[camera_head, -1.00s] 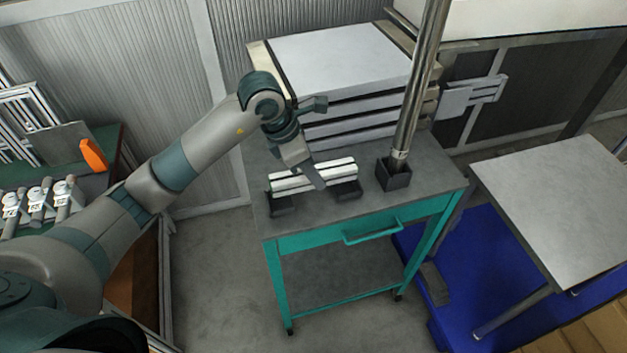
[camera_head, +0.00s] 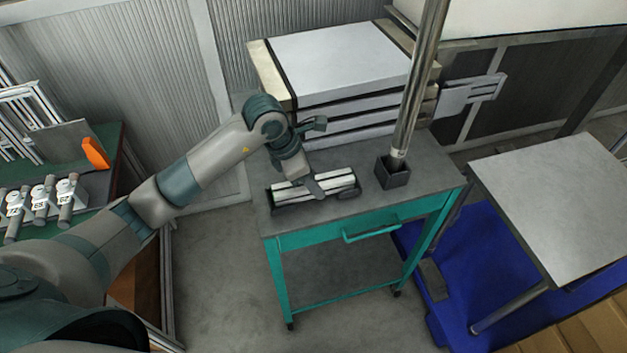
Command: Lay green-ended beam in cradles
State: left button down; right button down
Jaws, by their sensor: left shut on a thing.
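A silver-white slotted beam (camera_head: 338,180) lies level, left to right, at the black cradles on the grey top of the teal cart. No green end can be made out on it at this size. The left cradle (camera_head: 276,203) and the right cradle (camera_head: 349,193) are mostly covered by the beam, which looks seated in or just touching them. My left gripper (camera_head: 316,189) reaches down from above and is shut on the beam's middle. My right gripper is not in view.
A black socket block (camera_head: 393,175) holding a tall metal post (camera_head: 415,90) stands close right of the beam. A stack of grey slabs (camera_head: 340,62) is behind. The teal cart's top (camera_head: 430,165) is clear at right. A grey table (camera_head: 560,200) stands farther right.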

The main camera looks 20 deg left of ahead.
pick_arm(q)
jog(key=shift+f+b, duration=0.45)
jog(key=c, duration=1.3)
grip_release()
jog(key=shift+r, duration=0.1)
jog(key=shift+r, duration=0.1)
jog(key=shift+r+p, duration=0.4)
jog(key=shift+p, duration=0.3)
jog(key=shift+a+r, duration=0.1)
jog(key=shift+r, duration=0.1)
jog(key=b+v, duration=0.3)
jog(key=v, duration=0.8)
jog(key=shift+s+a+r, duration=0.1)
jog(key=shift+s+r, duration=0.1)
jog(key=shift+r, duration=0.05)
